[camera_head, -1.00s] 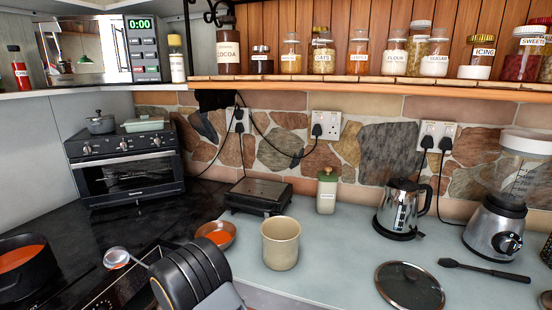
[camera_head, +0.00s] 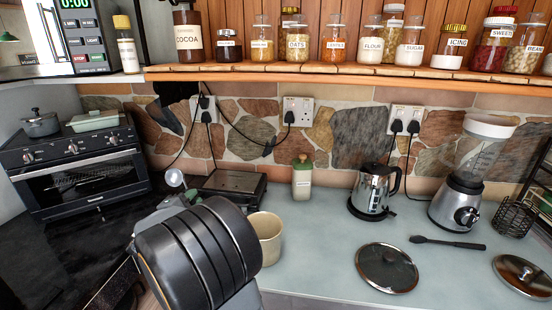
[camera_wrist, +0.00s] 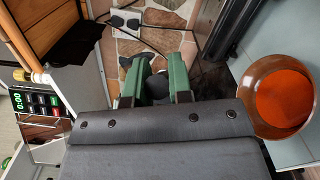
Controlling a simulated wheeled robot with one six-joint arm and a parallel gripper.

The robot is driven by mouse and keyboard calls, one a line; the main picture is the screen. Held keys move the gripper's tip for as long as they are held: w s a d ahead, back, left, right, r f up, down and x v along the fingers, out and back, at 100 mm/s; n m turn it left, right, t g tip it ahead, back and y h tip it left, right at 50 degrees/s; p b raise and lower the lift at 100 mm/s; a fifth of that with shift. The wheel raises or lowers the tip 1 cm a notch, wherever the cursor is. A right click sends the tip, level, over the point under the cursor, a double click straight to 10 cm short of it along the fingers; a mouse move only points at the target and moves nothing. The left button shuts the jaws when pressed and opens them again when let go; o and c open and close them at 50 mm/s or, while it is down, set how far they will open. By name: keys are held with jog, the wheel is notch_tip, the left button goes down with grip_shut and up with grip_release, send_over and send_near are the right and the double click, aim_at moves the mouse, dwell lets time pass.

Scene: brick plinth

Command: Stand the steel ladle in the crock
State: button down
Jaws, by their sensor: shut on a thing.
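A black grill (camera_head: 232,186) and a green-lidded jar (camera_head: 302,180) stand behind the crock. A glass lid (camera_head: 386,268) lies to its right, with clear counter between.

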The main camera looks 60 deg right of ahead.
jog(key=s+d+r+m+g+y+p, duration=0.25)
jog(key=s+d+r+m+g, duration=0.35)
jog(key=s, duration=0.4)
jog(key=s+d+r+m+g+y+p, duration=0.2)
jog(key=s+d+r+m+g+y, duration=0.3)
jog(key=s+g, duration=0.4)
jog(key=s+a+r+m+y+p, duration=0.25)
jog(key=s+a+r+y, duration=0.2)
jog(key=s, duration=0.45)
jog(key=w+a+n+t+y, duration=0.1)
jog(key=t, duration=0.1)
jog(key=a+f+n+t+y, duration=0.1)
jog(key=t, duration=0.1)
jog(key=w+a+n+t+y, duration=0.1)
jog(key=t, duration=0.1)
jog(key=shift+w+a+f, duration=0.15)
jog(key=shift+w, duration=0.2)
notch_tip(320, 180, down, 16)
jog(key=b, duration=1.3)
